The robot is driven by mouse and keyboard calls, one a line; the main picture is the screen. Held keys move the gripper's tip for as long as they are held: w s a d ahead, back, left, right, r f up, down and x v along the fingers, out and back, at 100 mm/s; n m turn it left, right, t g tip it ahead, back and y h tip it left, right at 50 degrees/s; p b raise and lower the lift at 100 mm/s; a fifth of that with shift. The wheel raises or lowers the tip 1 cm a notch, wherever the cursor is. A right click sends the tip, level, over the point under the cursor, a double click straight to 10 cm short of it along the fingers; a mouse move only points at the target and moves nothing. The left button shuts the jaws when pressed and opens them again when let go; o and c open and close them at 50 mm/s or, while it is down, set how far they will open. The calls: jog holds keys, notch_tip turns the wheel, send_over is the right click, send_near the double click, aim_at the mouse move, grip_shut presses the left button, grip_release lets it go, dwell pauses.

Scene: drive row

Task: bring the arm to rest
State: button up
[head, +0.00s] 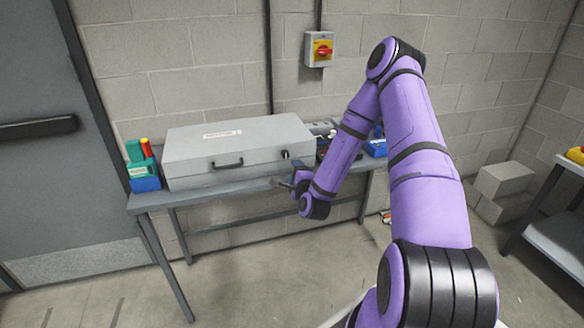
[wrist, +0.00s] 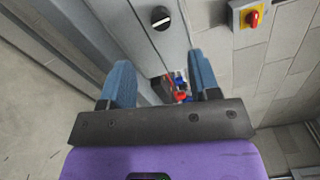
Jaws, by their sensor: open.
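My purple arm reaches over the right side of the head view, bent at the elbow, with its wrist low in front of the bench. My gripper (head: 284,183) is small and partly hidden there, near the right front of the grey case (head: 225,151). In the wrist view, the two blue fingers of my gripper (wrist: 160,62) stand apart with nothing held between them. A black knob (wrist: 160,17) on a grey face shows beyond the fingertips.
The bench (head: 150,201) carries green, blue and red items (head: 142,165) at left and small parts behind my forearm. A red-and-yellow switch (head: 320,49) is on the wall. Grey blocks (head: 502,184) and another table (head: 560,240) stand right. Floor before the bench is mostly clear.

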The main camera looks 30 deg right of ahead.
jog(key=shift+s, duration=0.25)
jog(key=shift+w+a, duration=0.1)
dwell(0.3)
jog(key=w+a+r+n+g+y, duration=0.1)
jog(key=a+r+n+g+y, duration=0.15)
jog(key=r+n, duration=0.3)
jog(key=w+a+r+n+g+y, duration=0.1)
jog(key=a+r+n+y, duration=0.15)
jog(key=r+n, duration=0.3)
jog(key=s+a+r+n+g, duration=0.1)
jog(key=s+a+r+n, duration=0.15)
jog(key=r, duration=0.35)
jog(key=s+a+r+n+g, duration=0.2)
jog(key=s+r, duration=0.2)
jog(key=r, duration=0.1)
jog(key=s+a+r+n+g, duration=0.1)
jog(key=s+r, duration=0.3)
jog(key=s, duration=0.6)
jog(key=s+a+r+n+g, duration=0.2)
jog(key=s+a+r+n, duration=0.1)
jog(key=s, duration=0.7)
jog(key=s+a+r+n+g, duration=0.2)
jog(key=s+r+n, duration=0.2)
jog(key=s+r, duration=0.3)
jog(key=s, duration=0.3)
jog(key=shift+s, duration=0.2)
jog(key=shift+g, duration=0.25)
